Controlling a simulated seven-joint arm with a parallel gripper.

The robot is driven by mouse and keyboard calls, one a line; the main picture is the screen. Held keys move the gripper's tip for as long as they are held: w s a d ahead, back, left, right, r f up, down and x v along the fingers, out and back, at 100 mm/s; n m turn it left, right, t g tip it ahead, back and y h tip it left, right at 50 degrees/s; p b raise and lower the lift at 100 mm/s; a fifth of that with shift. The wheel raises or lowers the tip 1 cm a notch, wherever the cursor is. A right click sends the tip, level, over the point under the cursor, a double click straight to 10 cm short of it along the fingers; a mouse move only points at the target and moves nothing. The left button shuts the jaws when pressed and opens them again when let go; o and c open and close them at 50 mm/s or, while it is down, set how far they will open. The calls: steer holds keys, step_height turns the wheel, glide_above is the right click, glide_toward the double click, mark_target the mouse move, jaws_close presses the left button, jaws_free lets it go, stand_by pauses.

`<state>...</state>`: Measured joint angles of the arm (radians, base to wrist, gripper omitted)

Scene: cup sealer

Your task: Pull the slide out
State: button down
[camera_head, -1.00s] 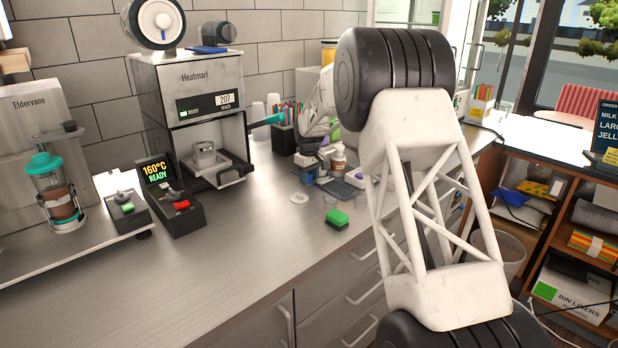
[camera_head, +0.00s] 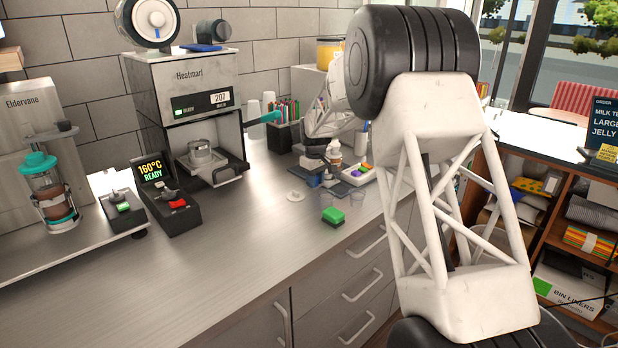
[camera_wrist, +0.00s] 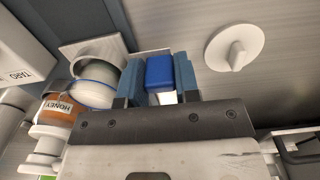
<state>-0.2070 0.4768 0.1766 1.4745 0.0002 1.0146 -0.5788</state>
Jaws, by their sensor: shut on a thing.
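The sealer marked Heatmarl (camera_head: 205,85) stands at the back wall, its display lit. Its slide (camera_head: 228,174) shows at the open bay, with a metal cup ring (camera_head: 200,153) on it. A teal lever handle (camera_head: 265,118) sticks out at the right. My gripper (camera_head: 316,172) is right of the sealer, low over the counter and apart from the slide. In the wrist view my gripper (camera_wrist: 157,62) is shut on a small blue block (camera_wrist: 159,76) with white below it. The slide is not recognisable in the wrist view.
A white disc with a knob (camera_wrist: 237,44) lies on the counter. A green sponge (camera_head: 333,216), clear cups, a tray of coloured blocks (camera_head: 358,173) and a honey jar (camera_wrist: 58,105) are near my gripper. A switch box (camera_head: 170,205) stands before the sealer.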

steer(key=shift+s+d, duration=1.5)
steer(key=shift+d, duration=0.05)
steer(key=c, duration=1.1)
jaws_free()
steer(key=shift+r, duration=0.1)
step_height(320, 180, up, 8)
steer(key=shift+f, duration=0.15)
